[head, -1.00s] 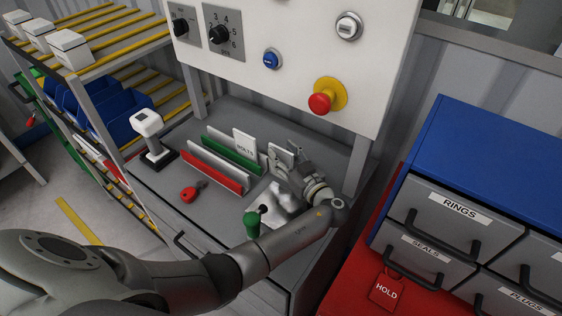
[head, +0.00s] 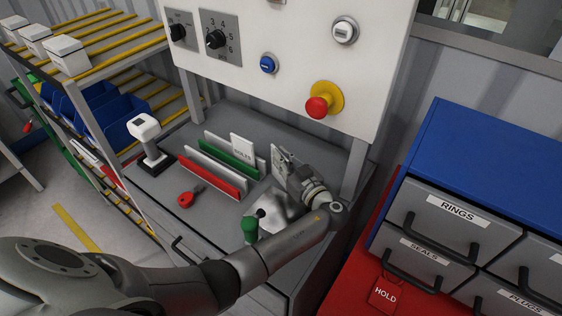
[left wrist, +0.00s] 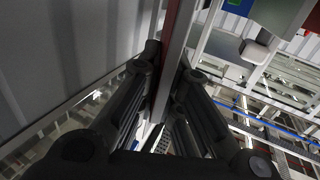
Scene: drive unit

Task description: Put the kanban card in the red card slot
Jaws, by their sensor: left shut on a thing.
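The kanban card (head: 278,164) is a pale card held upright at the right end of the card rack. My left gripper (head: 286,160) is shut on it, and the gripper partly hides it. In the left wrist view the card (left wrist: 172,62) shows nearly edge-on as a thin plate between the two dark fingers (left wrist: 163,105). The red card slot (head: 214,178) is the front slot of the rack, to the left of the held card and apart from it. No card shows in its visible part. My right gripper is in no view.
Behind the red slot is a green slot (head: 230,153) with a white BOLTS card (head: 242,147). A red key-like item (head: 187,198), a scanner on a stand (head: 148,138) and a green-handled tool (head: 250,228) are on the bench. A control panel with a red button (head: 318,106) rises behind.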

